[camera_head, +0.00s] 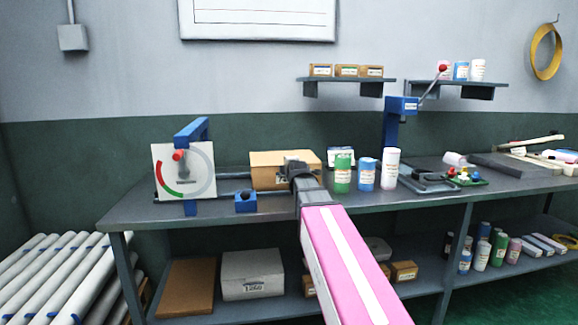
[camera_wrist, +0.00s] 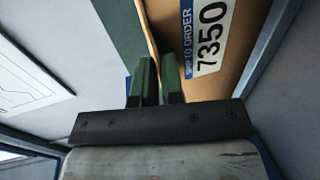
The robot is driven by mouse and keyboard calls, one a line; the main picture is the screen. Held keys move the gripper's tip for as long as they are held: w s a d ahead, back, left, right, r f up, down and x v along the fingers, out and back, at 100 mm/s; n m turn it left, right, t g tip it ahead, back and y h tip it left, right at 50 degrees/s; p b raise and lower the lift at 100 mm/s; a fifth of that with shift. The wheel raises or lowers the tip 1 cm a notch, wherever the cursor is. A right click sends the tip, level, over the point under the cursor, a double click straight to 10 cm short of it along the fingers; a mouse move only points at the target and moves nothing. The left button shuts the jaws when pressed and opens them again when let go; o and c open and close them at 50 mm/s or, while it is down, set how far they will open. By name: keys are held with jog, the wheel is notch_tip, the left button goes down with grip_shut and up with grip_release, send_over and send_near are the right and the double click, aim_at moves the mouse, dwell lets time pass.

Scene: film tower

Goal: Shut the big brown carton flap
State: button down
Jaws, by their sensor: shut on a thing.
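The big brown carton (camera_head: 268,172) sits on the workbench, behind my gripper (camera_head: 298,168) in the head view. My arm hides part of its front. In the wrist view the carton's brown face (camera_wrist: 228,78) with a white label reading 7350 fills the upper right. My gripper (camera_wrist: 159,78) has its two green fingers close together on a thin brown edge, which looks like the carton flap (camera_wrist: 153,40). How far the flap stands open cannot be told from the head view.
A gauge panel (camera_head: 170,172) with a blue frame and a blue block (camera_head: 245,202) stand left of the carton. A green bottle (camera_head: 342,174), a blue bottle (camera_head: 367,172) and a white bottle (camera_head: 390,168) stand to its right. Wall shelves (camera_head: 346,80) hang above.

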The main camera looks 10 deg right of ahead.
jog(key=shift+f, duration=0.4)
jog(key=c, duration=1.1)
grip_release()
jog(key=shift+c, duration=0.2)
jog(key=shift+r, duration=0.1)
jog(key=v, duration=1)
jog(key=shift+s, duration=0.35)
jog(key=shift+r, duration=0.1)
